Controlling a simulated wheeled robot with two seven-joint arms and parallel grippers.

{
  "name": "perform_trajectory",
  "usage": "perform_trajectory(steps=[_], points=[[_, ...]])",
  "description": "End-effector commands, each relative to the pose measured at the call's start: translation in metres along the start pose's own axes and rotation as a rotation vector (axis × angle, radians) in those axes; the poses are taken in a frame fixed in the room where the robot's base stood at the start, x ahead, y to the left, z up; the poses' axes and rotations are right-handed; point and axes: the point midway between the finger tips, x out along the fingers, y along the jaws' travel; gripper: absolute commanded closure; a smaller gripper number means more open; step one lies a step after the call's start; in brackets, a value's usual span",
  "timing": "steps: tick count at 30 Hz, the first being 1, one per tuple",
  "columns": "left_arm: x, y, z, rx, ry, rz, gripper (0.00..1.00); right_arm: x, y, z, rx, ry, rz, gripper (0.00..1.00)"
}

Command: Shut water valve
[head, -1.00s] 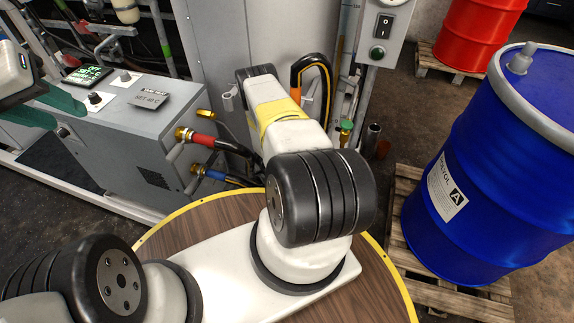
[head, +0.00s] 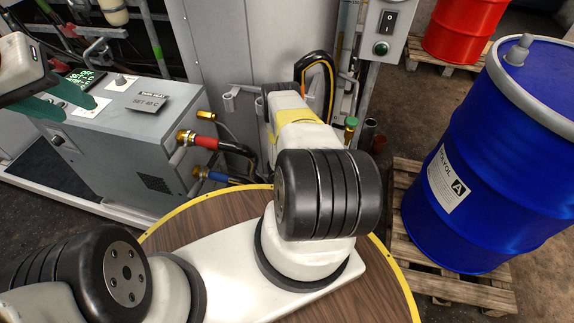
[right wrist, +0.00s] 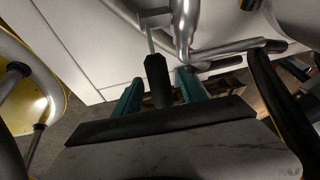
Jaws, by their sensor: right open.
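The likely valve lever is a black grip (right wrist: 157,80) on a thin metal shaft, beside a silver pipe (right wrist: 184,30) in the right wrist view. My right gripper's green fingers (right wrist: 160,90) stand apart on either side of this grip; contact is not clear. In the head view the right gripper is hidden behind my right arm's far end. My left gripper (head: 80,110) is at the upper left, its green fingers spread apart above the grey heater unit, with nothing visible between them.
A switch box (head: 388,28) stands on a post. A blue drum (head: 480,160) is on a pallet (head: 440,285) at right; a red drum (head: 462,28) stands behind.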

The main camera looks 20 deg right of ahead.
Motion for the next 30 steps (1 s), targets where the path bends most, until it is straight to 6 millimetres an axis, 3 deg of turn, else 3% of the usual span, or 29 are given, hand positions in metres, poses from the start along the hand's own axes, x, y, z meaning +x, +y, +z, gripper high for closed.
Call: perform_trajectory(steps=[6, 14, 30], points=[[0.0, 0.0, 0.0, 0.0, 0.0, 0.0, 0.64, 0.0007, 0.0, -0.0001, 0.0, 0.0, 0.0, 0.51], [0.0, 0.0, 0.0, 0.0, 0.0, 0.0, 0.64, 0.0005, 0.0, 0.0, 0.0, 0.0, 0.0, 1.0], [0.0, 0.0, 0.0, 0.0, 0.0, 0.0, 0.64, 0.0004, 0.0002, 0.0, 0.0, 0.0, 0.0, 1.0]])
